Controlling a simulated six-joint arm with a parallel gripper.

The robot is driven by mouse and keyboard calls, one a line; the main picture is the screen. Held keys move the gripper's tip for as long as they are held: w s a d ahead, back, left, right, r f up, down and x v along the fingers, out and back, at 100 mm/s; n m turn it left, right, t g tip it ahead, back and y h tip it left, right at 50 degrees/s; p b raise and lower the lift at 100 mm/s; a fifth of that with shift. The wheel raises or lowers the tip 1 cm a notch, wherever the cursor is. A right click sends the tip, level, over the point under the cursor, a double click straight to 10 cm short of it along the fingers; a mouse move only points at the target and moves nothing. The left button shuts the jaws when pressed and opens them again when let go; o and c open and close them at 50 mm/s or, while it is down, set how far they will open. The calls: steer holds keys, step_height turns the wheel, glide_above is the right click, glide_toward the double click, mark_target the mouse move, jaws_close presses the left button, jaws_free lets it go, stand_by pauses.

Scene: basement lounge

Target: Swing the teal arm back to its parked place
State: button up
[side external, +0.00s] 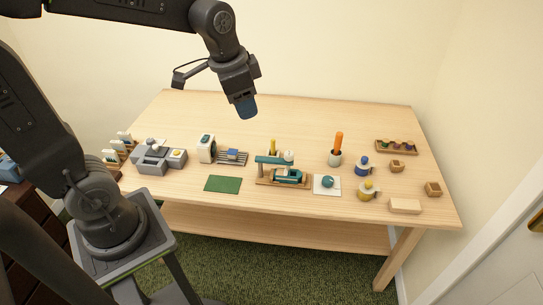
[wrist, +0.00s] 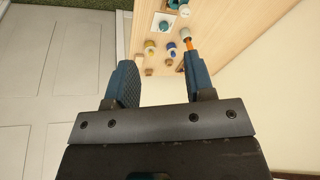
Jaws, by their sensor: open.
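A device with a teal arm (side external: 268,159) stands on a wooden base (side external: 262,182) near the middle front of the table. The arm lies roughly level at the top of a post, over the left part of the base; a rounded teal body (side external: 290,176) sits at the right. At this size I cannot tell which position counts as parked. My gripper (side external: 246,108) is high above the back of the table, well away from the device. In the wrist view its two blue fingers (wrist: 160,82) are spread apart with nothing between them.
Right of the device are a white plate with a teal knob (side external: 328,182), a cup with an orange-handled tool (side external: 337,143), and blue (side external: 362,165) and yellow (side external: 367,189) items. A green mat (side external: 223,184) and grey machine (side external: 152,160) lie left. The table's back is clear.

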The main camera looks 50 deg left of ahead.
steer(key=w+a+f+m+g, duration=0.2)
steer(key=w+a+f+m, duration=0.15)
steer(key=w+f, duration=0.35)
steer(key=m+g, duration=0.1)
steer(key=m, duration=0.1)
glide_toward(271, 159)
steer(key=shift+n, duration=0.25)
step_height(271, 159, down, 9)
steer(key=shift+w+a+r, duration=0.1)
steer(key=shift+a, duration=0.05)
steer(key=shift+c, duration=0.2)
jaws_close()
